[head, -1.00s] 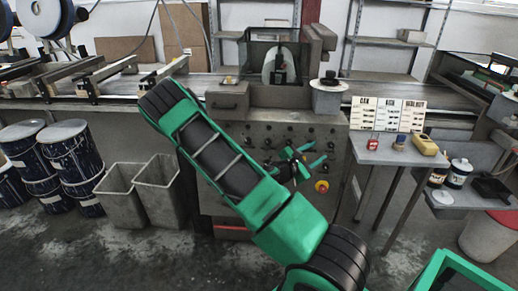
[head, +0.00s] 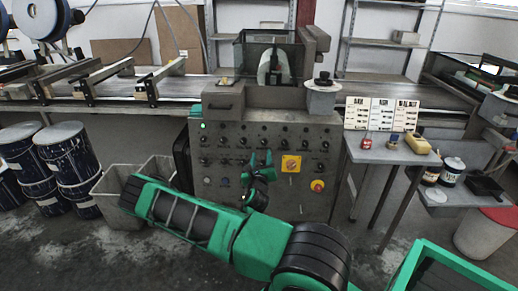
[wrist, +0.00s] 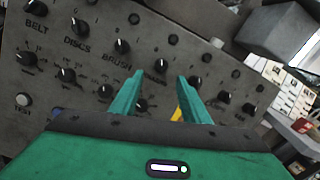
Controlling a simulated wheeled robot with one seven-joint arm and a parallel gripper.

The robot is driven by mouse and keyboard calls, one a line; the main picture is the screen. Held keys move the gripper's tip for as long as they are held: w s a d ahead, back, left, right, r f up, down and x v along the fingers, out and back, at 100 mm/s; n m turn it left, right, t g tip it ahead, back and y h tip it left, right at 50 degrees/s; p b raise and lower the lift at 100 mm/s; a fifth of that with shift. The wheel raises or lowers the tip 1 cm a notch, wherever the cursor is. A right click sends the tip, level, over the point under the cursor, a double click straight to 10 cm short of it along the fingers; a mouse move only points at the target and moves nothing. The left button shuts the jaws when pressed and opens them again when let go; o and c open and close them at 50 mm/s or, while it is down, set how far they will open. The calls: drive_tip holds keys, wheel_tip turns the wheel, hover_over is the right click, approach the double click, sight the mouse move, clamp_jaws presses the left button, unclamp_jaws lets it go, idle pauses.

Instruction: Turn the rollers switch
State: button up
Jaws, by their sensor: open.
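The control panel (head: 225,133) on the grey machine carries rows of dark rotary switches; it also fills much of the wrist view (wrist: 60,50). There I can read the labels of the belt switch (wrist: 36,8), discs switch (wrist: 79,26) and brush switch (wrist: 122,46). I cannot read a rollers label in either view, so I cannot tell which switch it is. My gripper (head: 261,158) is in front of the panel's lower middle. In the wrist view my gripper (wrist: 160,78) is open, with nothing between its fingertips. Its fingers and body hide part of the panel.
A yellow plate with a switch (head: 291,164) and a red button (head: 318,186) are right of my gripper. A side table (head: 385,152) with small jars and cards stands at the right. Grey bins (head: 122,190) and blue drums (head: 68,160) stand at the left.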

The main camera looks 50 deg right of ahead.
sight(263, 144)
drive_tip(key=x, duration=0.9)
drive_tip(key=shift+s, duration=0.1)
